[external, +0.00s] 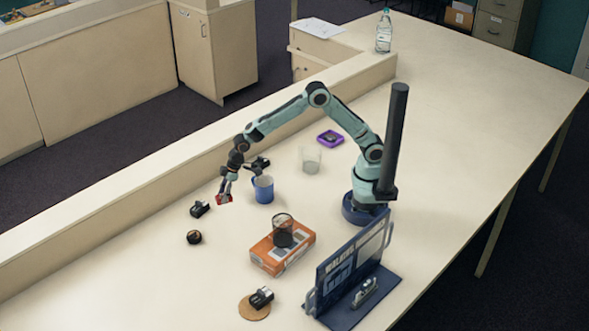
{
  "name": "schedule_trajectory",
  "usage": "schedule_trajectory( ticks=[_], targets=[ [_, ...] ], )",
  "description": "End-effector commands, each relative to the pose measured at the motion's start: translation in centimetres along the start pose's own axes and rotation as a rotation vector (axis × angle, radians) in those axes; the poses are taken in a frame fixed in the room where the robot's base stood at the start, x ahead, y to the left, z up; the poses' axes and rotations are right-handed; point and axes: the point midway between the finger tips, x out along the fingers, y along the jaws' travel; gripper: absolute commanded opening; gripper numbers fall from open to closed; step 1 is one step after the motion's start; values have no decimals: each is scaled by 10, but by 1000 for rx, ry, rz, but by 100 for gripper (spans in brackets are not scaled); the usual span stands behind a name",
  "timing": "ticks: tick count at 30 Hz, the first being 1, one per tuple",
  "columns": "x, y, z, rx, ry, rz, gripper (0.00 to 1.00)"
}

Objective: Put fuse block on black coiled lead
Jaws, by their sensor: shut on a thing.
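My gripper (226,192) is shut on a small red block, which I take to be the fuse block (224,199), and holds it at the left of the table, pointing down. Its height above the table is hard to judge. A small dark round coil, likely the black coiled lead (194,237), lies on the table to the lower left of the gripper, apart from the block. Fine detail of both is too small to tell.
A black device (199,209) lies just left of the gripper, and a blue cup (263,189) stands to its right. An orange box (282,253) bears a dark mesh cup (283,231). A round cork mat (247,310) and a blue display stand (350,275) are nearer the front.

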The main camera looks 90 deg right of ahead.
Motion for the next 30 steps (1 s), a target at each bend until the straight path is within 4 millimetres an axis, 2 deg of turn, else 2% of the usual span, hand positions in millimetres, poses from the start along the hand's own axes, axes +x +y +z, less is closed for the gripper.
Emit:
schedule_trajectory(
  ticks=[3, 9, 13, 16, 25, 30],
  targets=[
    [26, 5, -21, 1, -2, 0, 0],
    [62, 13, -54, 2, -2, 0, 0],
    [98, 17, -64, 2, -3, 0, 0],
    [114, 18, -69, 2, -2, 0, 0],
    [132, 20, -75, 2, -1, 0, 0],
    [156, 20, -66, 2, -3, 0, 0]
  ],
)
